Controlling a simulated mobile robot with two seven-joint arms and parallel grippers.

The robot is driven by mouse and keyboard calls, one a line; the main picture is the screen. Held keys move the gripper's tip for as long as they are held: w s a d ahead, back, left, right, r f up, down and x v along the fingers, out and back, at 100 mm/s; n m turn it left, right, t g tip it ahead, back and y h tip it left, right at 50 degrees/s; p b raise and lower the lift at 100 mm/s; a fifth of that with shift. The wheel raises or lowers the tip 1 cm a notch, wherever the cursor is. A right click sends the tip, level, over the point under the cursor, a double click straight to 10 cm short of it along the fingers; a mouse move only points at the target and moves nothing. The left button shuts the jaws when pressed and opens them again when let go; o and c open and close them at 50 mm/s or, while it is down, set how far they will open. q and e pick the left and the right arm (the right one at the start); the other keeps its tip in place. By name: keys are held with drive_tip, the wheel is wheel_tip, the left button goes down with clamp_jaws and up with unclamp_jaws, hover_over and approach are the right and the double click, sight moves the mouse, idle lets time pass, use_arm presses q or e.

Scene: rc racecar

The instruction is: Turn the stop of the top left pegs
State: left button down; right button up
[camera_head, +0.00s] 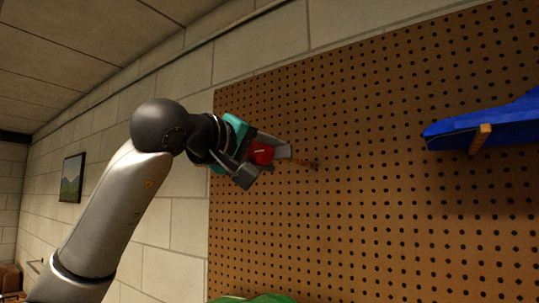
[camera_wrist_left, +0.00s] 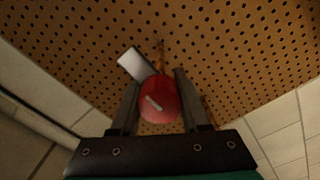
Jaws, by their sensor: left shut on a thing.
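The red rounded stop (camera_head: 261,154) sits between the fingers of my left gripper (camera_head: 263,160), close to the pegboard. My left gripper is shut on it. In the left wrist view the stop (camera_wrist_left: 158,103) shows a pale bar mark on its face, tilted. A light grey flat piece (camera_wrist_left: 132,64) sticks out just beyond it, at the upper left. A wooden peg (camera_head: 305,163) stands out from the board just right of the gripper; it also shows in the left wrist view (camera_wrist_left: 161,52). Where the stop meets the peg is hidden. My right gripper is in neither view.
The brown pegboard (camera_head: 380,220) fills the right side of the head view. A blue car body (camera_head: 500,122) rests at the far right by another wooden peg (camera_head: 480,139). A green shape (camera_head: 255,299) shows at the bottom edge. Block wall (camera_head: 170,210) lies left.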

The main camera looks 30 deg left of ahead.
use_arm(q)
drive_tip(key=shift+f+n, duration=0.1)
drive_tip(key=shift+n, duration=0.3)
drive_tip(key=n, duration=1.6)
drive_tip(key=shift+n+b, duration=0.3)
drive_tip(key=shift+b, duration=0.05)
idle(0.4)
drive_tip(key=shift+c, duration=2)
unclamp_jaws()
